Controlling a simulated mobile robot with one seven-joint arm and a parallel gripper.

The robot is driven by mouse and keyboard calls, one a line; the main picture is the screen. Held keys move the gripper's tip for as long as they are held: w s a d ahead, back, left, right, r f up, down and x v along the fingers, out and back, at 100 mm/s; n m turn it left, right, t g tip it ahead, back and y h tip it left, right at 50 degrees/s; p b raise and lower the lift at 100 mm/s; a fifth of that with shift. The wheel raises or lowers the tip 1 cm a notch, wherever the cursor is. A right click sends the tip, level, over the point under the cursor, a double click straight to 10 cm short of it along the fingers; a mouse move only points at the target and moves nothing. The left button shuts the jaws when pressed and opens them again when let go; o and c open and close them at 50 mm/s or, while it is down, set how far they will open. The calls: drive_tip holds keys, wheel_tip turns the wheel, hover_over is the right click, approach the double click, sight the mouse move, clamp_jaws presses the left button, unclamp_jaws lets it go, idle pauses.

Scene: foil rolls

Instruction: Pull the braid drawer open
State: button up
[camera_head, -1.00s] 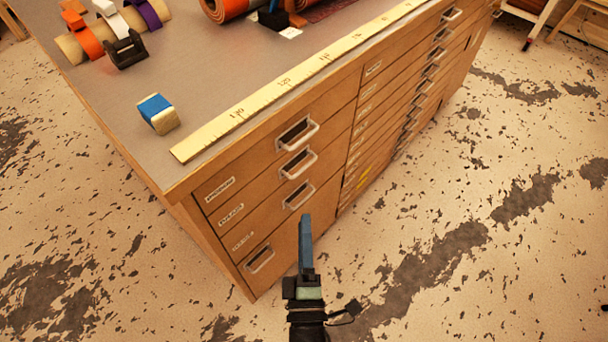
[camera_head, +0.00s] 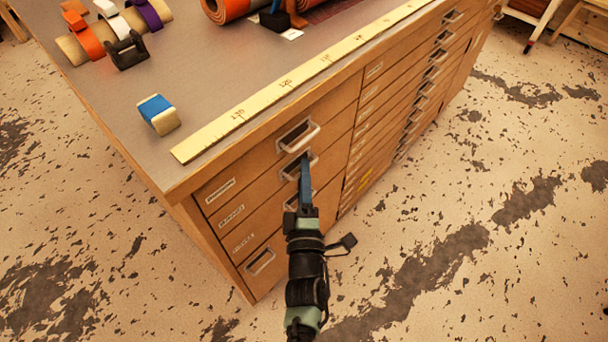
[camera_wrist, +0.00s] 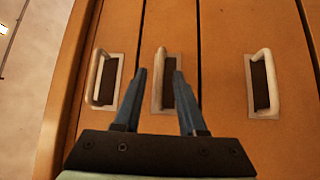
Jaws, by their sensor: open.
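The wooden cabinet (camera_head: 330,120) has a left column of drawers with metal pull handles and small labels too blurred to read with certainty. My gripper (camera_head: 305,157) reaches the second handle from the top (camera_head: 288,171) in that column and partly covers it. In the wrist view my gripper (camera_wrist: 160,71) is open, with one finger on each side of the middle handle (camera_wrist: 158,95). Contact cannot be told. The top handle (camera_head: 298,135) shows in the head view just above the fingertips. All drawers in this column look closed.
Neighbouring handles lie close on both sides in the wrist view, the left one (camera_wrist: 104,78) nearer than the right one (camera_wrist: 261,84). A yellow ruler (camera_head: 290,85) runs along the tabletop edge. The speckled floor (camera_head: 480,240) in front is clear.

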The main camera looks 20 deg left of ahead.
drive_tip(key=shift+c, duration=0.2)
clamp_jaws()
idle(1.1)
